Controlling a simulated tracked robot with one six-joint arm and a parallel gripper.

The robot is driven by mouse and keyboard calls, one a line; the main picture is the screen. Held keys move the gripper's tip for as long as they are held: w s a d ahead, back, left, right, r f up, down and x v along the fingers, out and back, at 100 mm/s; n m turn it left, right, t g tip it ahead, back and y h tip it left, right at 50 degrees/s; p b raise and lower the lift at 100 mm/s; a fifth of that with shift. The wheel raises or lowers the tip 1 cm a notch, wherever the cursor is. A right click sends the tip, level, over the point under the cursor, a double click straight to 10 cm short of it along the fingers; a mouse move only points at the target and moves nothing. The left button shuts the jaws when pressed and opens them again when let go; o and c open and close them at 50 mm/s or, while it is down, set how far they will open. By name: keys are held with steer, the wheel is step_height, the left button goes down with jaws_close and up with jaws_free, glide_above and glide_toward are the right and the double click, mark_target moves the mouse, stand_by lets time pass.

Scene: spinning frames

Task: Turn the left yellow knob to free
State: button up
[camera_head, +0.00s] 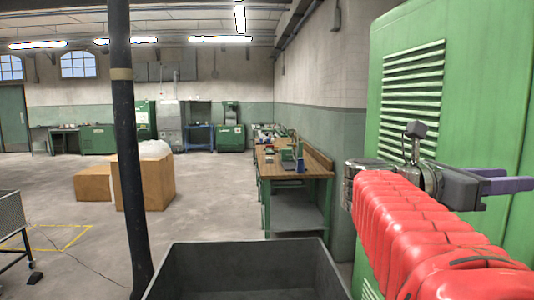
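No yellow knob shows in this view. A large green cabinet (465,70) with a louvred vent stands at the right, and its surface runs out of the picture. My gripper (512,184) is in front of this cabinet, at the end of my red-sleeved arm, with its purple-grey fingers pointing right. The fingers are seen from the side and overlap, so their gap is unclear. No object shows between them.
A dark open bin (250,246) is at the bottom middle. A black post (122,130) rises at left. A workbench (318,173), cardboard boxes (147,185) and a wheeled mesh cart (10,212) stand beyond. Open floor lies between boxes and bench.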

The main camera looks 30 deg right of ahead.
steer(key=shift+d, duration=0.1)
steer(key=x, duration=1.3)
steer(key=shift+d, duration=0.35)
steer(key=shift+c, duration=0.5)
steer(key=c, duration=0.6)
steer(key=shift+s+a, duration=0.1)
steer(key=shift+a, duration=0.1)
steer(key=shift+c, duration=0.2)
steer(key=shift+d, duration=0.1)
